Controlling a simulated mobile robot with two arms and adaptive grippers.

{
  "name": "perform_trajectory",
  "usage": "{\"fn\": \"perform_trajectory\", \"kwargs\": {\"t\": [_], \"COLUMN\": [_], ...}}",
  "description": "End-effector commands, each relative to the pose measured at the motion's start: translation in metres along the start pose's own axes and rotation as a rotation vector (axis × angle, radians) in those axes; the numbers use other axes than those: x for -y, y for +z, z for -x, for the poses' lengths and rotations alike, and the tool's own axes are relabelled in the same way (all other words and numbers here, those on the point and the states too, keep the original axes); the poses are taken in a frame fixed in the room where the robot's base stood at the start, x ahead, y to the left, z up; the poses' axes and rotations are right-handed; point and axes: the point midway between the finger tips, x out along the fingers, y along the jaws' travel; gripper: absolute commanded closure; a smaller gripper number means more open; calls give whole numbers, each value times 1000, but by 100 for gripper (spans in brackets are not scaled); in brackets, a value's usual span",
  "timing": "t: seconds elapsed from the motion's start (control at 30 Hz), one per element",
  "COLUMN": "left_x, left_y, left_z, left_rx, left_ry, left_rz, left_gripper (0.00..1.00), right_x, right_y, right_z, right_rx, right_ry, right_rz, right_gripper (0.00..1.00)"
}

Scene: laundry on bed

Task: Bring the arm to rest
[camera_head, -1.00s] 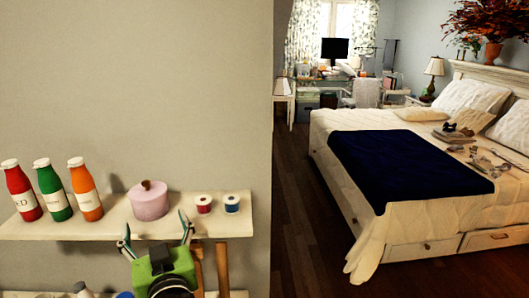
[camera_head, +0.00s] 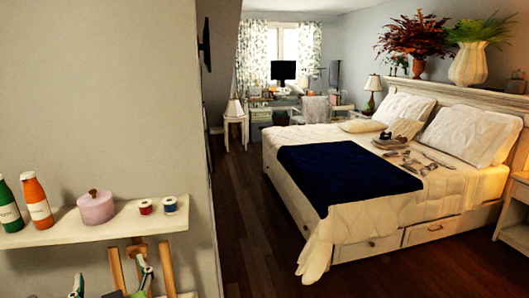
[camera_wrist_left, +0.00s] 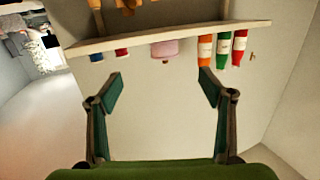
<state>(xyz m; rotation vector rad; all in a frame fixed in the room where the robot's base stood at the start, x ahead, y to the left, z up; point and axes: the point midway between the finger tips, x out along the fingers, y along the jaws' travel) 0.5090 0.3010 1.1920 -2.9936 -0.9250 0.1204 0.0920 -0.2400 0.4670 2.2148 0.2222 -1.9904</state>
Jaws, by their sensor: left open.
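My left gripper (camera_head: 111,276) is low in the head view, in front of and below the front edge of a white wall shelf (camera_head: 110,228). It is open. In the left wrist view, where the scene appears upside down, its two fingers (camera_wrist_left: 161,86) stand apart with only wall between them. The gripper is apart from the shelf. My right gripper is not in view.
The shelf holds a green bottle (camera_head: 9,207), an orange bottle (camera_head: 37,203), a pink lidded pot (camera_head: 96,207) and two small spools (camera_head: 157,206). A red bottle (camera_wrist_left: 239,47) shows in the wrist view. Right of the wall are open floor (camera_head: 262,240) and a bed (camera_head: 340,235).

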Motion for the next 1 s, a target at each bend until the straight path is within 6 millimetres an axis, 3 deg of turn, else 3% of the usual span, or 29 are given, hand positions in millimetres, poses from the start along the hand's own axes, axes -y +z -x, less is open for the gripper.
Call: {"fn": "perform_trajectory", "kwargs": {"t": [0.27,0.47,0.57,0.7,0.8,1.0], "left_x": [2,4,8,17,24,41], "left_y": [68,138,183,243,274,313], "left_z": [12,38,65,116,153,224], "left_rx": [188,396,537,750,878,1087], "left_ry": [64,154,225,352,442,614], "left_rz": [-77,-168,-235,-338,-401,-503], "left_gripper": [27,27,27,27,27,27], "right_x": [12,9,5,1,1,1], "right_y": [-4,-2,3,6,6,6], "right_z": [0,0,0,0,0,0], "right_rx": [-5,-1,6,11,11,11], "right_ry": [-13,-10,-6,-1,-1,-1], "right_rz": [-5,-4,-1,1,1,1], "right_gripper": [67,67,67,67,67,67]}}
